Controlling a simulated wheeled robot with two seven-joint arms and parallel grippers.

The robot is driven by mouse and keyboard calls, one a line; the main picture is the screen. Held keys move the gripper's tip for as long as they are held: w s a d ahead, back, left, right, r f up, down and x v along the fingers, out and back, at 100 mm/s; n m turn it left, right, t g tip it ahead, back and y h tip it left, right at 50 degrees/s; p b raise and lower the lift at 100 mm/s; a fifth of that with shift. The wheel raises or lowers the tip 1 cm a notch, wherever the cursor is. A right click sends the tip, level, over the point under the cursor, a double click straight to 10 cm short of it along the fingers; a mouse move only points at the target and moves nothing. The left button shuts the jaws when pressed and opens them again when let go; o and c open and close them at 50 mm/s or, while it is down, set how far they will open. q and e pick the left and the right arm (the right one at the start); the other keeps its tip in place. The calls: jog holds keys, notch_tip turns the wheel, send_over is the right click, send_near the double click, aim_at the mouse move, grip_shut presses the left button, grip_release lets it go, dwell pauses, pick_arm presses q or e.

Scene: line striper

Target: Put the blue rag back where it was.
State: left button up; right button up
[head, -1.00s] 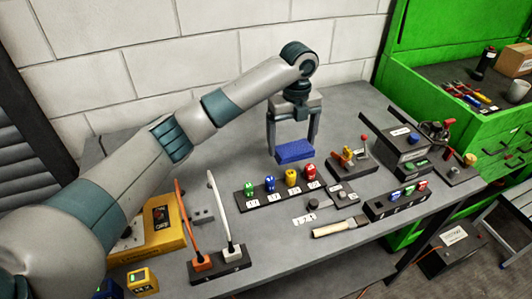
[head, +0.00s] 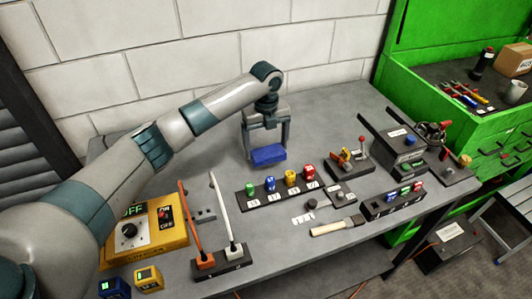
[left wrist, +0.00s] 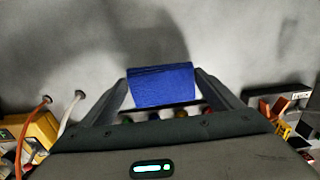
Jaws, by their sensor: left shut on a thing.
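The blue rag (head: 268,155) is a folded block of cloth in the head view, just behind the rack of coloured pegs. My left gripper (head: 267,148) is shut on it, pointing down, with one finger at each end. The rag also shows between the fingers in the left wrist view (left wrist: 161,86). I cannot tell whether its underside touches the table. My right gripper is not in view.
A black rack (head: 280,195) with several coloured pegs stands in front of the rag. A yellow box with a dial (head: 150,235) and a two-lever block (head: 222,262) are at left front. A brush (head: 338,227) lies near the front edge. The table behind is clear.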

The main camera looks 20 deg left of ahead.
aim_at(266, 149)
pick_arm(q)
notch_tip(266, 149, down, 3)
jog(key=shift+r+p, duration=0.1)
jog(key=shift+p, duration=0.7)
jog(key=shift+f, duration=0.4)
jog(key=shift+f, duration=0.15)
jog(key=o, duration=0.8)
jog(key=shift+o, duration=0.2)
jog(key=shift+r, duration=0.2)
notch_tip(266, 149, up, 12)
jog(key=b, duration=0.3)
jog(key=shift+b, duration=0.3)
